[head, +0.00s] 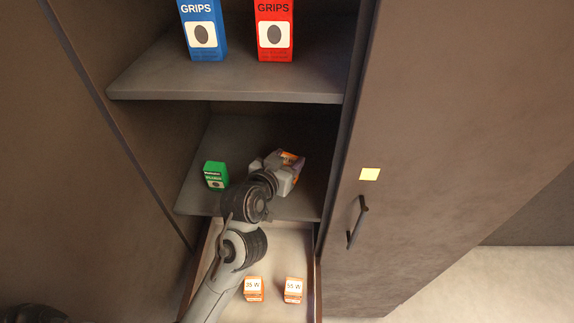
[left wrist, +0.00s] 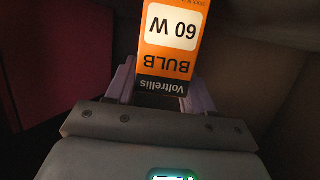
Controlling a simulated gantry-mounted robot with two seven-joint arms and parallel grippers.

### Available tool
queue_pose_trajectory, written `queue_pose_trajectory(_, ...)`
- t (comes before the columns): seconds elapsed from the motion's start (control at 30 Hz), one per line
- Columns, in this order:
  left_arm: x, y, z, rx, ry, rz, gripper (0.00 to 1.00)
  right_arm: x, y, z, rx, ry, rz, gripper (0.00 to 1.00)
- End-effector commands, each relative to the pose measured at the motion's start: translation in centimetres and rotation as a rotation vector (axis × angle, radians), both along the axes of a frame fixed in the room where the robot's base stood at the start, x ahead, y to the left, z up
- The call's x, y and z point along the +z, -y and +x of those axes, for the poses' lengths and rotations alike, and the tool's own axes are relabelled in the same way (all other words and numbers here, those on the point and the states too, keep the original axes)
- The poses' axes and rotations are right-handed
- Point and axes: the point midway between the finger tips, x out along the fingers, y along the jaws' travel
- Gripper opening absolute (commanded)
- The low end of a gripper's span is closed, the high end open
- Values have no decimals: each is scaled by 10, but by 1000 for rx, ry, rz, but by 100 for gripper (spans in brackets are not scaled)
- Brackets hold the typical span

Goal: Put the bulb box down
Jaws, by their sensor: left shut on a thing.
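The orange bulb box (left wrist: 178,68) with a white "60 W" label shows upside down in the left wrist view, between the fingers of my left gripper (left wrist: 160,92). In the head view my left gripper (head: 287,168) reaches into the lower shelf compartment and is shut on this box. Only a small orange part of the box (head: 292,157) shows there, the rest hidden by the gripper. I cannot tell whether the box touches the shelf (head: 190,197). My right gripper is not in view.
A green box (head: 215,176) stands left of my gripper on the same shelf. Below, an open drawer (head: 272,310) holds two orange boxes, "35 W" (head: 253,289) and "55 W" (head: 293,290). Blue (head: 203,35) and red (head: 274,35) grips boxes stand above. A closed door (head: 430,150) is at right.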

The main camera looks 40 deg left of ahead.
Motion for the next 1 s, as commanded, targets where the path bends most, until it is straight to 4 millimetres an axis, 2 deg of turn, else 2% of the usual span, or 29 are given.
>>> queue_pose_trajectory(0.43,-7,0,0,0,1,1,22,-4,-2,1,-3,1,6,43)
queue_pose_trajectory(0.47,-5,0,0,0,2,1,57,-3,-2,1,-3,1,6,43)
queue_pose_trajectory(0.6,-5,0,0,0,1,1,78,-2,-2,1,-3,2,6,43)
queue_pose_trajectory(1.0,1,1,-3,0,0,0,78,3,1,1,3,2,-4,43)
